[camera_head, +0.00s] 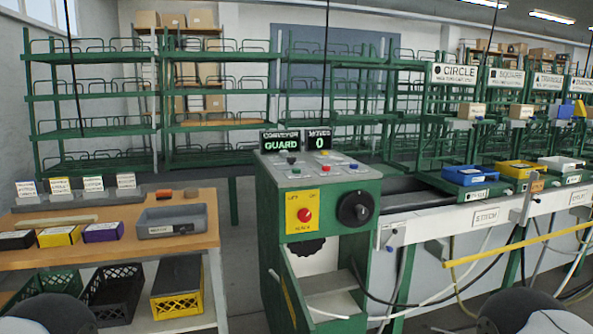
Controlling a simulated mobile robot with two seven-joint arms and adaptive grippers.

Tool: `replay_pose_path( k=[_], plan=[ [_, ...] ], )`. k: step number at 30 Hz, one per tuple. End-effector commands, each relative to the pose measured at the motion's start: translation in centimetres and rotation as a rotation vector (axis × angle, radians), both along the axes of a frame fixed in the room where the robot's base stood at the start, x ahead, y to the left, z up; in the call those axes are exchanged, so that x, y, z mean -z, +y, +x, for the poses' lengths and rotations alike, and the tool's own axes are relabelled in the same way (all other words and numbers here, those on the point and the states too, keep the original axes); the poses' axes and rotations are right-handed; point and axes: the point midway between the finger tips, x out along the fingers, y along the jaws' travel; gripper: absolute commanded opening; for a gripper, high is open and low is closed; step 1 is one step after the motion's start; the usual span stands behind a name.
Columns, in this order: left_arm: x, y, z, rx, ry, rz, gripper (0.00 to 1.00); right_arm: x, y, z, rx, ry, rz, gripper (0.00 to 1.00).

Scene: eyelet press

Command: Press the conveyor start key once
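The green control cabinet (340,245) stands in the middle of the head view. Its sloped grey top panel (312,177) carries several small keys and knobs in red, blue, white and black. They are too small to tell which is the conveyor start key. Behind the panel a display (281,141) reads "CONVEYOR GUARD", and a second display (320,140) reads "MOVES 0". Neither gripper is in view. Dark rounded parts at the bottom left and bottom right look like my own arms.
The cabinet front has a red button on a yellow plate (304,214) and a black dial (355,208). A wooden bench (190,243) with boxes and a grey tray (172,222) stands left. The conveyor line (440,232) with coloured trays runs right. Cables and a yellow bar (510,250) hang there.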

Motion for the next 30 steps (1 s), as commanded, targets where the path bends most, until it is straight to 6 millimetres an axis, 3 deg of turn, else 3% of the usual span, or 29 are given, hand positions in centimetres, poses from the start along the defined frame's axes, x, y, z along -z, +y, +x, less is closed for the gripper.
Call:
replay_pose_path(
  k=[1,4,30],
  plan=[
    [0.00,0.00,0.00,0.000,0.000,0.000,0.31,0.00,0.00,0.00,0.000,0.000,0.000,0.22],
    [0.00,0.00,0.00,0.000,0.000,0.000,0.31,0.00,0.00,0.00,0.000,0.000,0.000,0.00],
    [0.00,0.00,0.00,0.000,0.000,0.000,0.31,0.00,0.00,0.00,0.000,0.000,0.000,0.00]
  ],
)
